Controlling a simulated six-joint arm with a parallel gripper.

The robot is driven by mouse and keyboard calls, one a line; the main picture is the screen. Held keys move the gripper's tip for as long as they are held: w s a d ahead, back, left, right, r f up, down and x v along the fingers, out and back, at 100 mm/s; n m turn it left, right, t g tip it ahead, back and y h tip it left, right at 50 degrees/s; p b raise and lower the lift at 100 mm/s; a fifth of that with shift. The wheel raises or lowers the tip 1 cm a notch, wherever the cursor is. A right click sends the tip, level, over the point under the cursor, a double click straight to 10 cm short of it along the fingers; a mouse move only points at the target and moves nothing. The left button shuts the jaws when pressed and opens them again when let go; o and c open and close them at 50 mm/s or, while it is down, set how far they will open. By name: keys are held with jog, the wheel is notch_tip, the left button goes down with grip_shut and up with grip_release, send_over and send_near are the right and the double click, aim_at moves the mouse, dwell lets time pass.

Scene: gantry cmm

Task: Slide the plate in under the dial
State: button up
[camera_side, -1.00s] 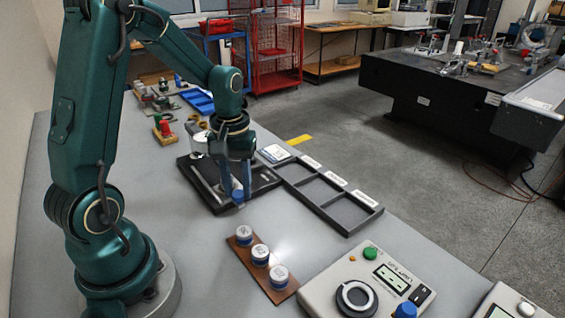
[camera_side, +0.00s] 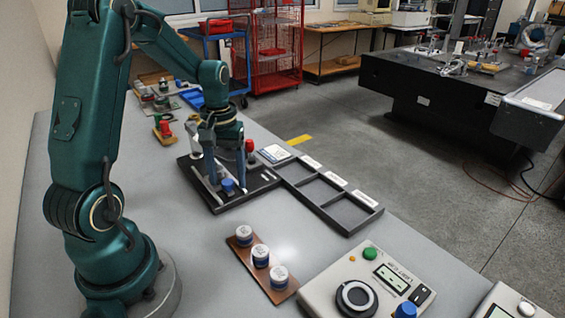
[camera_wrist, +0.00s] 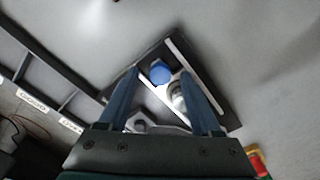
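A black base (camera_side: 216,207) with pale rails lies on the grey bench. A blue knob (camera_side: 228,185) stands on it toward its near side, and the same knob shows in the wrist view (camera_wrist: 161,72). The plate under the knob is hard to tell from the rails. My gripper (camera_side: 226,177) is over the base with its blue fingers wide apart. In the wrist view my gripper (camera_wrist: 164,82) has the knob between and just beyond the fingertips, with no contact visible. A silver cylinder (camera_wrist: 179,96) lies behind the knob. The dial is mostly hidden behind my gripper.
A dark compartment tray (camera_side: 348,220) lies to the right. A brown board (camera_side: 245,257) with three white-and-blue pots and a beige console (camera_side: 330,287) are nearer. The bench between board and base is clear.

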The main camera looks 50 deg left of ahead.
aim_at(228, 182)
jog(key=shift+r, duration=0.1)
jog(key=shift+r, duration=2.5)
jog(key=n, duration=0.6)
jog(key=shift+n, duration=0.4)
jog(key=shift+f, duration=2.6)
